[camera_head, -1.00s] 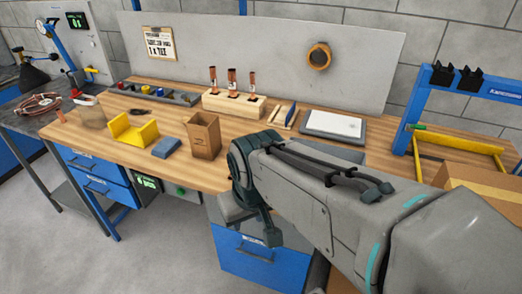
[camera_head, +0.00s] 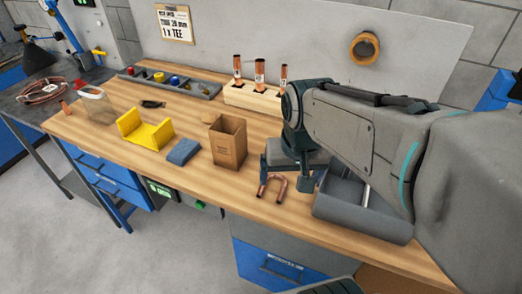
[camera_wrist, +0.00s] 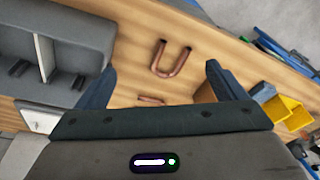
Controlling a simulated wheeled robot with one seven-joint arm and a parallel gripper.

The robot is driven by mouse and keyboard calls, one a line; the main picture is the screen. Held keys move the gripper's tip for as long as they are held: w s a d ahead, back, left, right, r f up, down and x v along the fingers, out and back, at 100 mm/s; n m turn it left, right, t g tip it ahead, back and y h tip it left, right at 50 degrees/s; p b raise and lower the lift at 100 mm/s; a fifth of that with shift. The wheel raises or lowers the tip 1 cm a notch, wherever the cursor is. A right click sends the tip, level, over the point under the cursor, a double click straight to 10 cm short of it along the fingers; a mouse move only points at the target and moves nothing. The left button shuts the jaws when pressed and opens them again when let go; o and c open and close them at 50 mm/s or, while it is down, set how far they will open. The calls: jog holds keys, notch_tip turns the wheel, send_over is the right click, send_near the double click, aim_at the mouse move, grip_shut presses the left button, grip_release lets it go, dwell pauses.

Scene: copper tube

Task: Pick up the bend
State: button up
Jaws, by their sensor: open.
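The bend is a U-shaped copper tube (camera_head: 274,188) lying flat near the front edge of the wooden workbench. It also shows in the wrist view (camera_wrist: 169,72), its rounded end toward my gripper and its two open ends pointing away. My gripper (camera_head: 287,180) is open just above and behind the bend. In the wrist view its two fingers (camera_wrist: 160,82) stand wide apart, one on each side of the bend, with nothing between them held. Part of another copper piece (camera_wrist: 150,100) shows near the palm, mostly hidden.
A cardboard box (camera_head: 228,146), a blue block (camera_head: 183,152) and a yellow cradle (camera_head: 146,134) stand left of my gripper. A grey divided tray (camera_head: 365,212) is close on its right. A wooden rack (camera_head: 246,97) with upright copper tubes stands behind. The bench front is otherwise clear.

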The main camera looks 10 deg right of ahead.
jog(key=w+m+g, duration=0.2)
jog(key=w+m, duration=0.2)
jog(key=w, duration=0.7)
send_near(275, 185)
jog(key=shift+m, duration=0.3)
notch_tip(275, 185, down, 7)
jog(key=shift+w+r, duration=0.1)
jog(key=c, duration=1.1)
